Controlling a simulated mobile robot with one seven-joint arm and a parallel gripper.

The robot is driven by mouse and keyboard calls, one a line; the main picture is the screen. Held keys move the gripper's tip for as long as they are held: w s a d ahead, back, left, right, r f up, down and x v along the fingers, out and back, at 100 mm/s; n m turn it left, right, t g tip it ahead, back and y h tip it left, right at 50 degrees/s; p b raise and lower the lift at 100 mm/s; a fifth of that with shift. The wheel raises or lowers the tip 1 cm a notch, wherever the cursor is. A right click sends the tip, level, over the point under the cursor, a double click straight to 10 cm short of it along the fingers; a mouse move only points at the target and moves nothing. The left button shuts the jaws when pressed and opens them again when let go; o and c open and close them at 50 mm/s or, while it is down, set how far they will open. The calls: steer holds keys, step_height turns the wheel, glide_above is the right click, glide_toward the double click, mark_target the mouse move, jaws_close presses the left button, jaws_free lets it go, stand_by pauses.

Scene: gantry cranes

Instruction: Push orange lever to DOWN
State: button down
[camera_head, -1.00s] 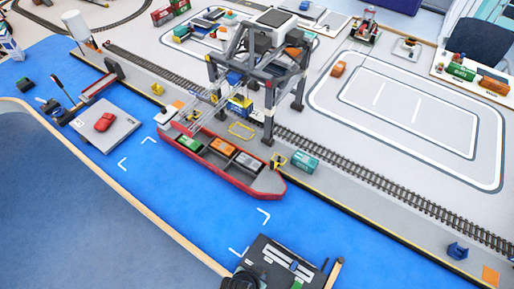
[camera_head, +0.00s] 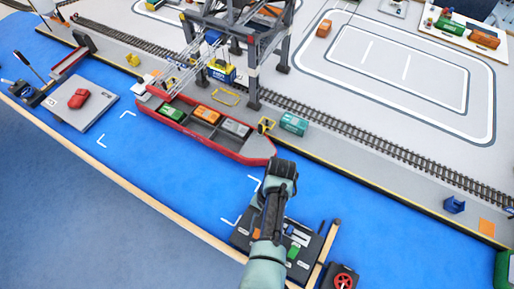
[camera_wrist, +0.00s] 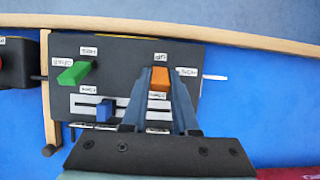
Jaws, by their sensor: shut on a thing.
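The orange lever (camera_wrist: 159,84) stands on a black control panel (camera_wrist: 220,60) in the wrist view. My gripper (camera_wrist: 160,74) is shut on it, with one finger on each side. A label with upside-down text, apparently UP, lies above the lever in the wrist view. Another small label lies just below it; its text is too small to read surely. In the head view the panel (camera_head: 325,228) is at the bottom, partly hidden by my arm, and a bit of the orange lever (camera_head: 256,234) shows beside my arm.
A green lever (camera_wrist: 75,73) and a blue slider (camera_wrist: 104,111) are left of the orange lever in the wrist view. A wooden rail (camera_wrist: 250,36) runs past the panel. A red ship (camera_head: 215,137) with containers and a gantry crane (camera_head: 252,65) stand beyond the panel in the head view.

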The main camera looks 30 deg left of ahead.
steer(key=shift+w+f+g+b, duration=0.35)
steer(key=shift+g+b, duration=0.55)
steer(key=shift+b, duration=0.7)
steer(key=shift+r, duration=0.15)
steer(key=c, duration=0.7)
jaws_free()
steer(key=p+v, duration=0.1)
steer(key=v, duration=1.2)
steer(key=shift+w+p, duration=0.15)
steer(key=shift+p, duration=0.15)
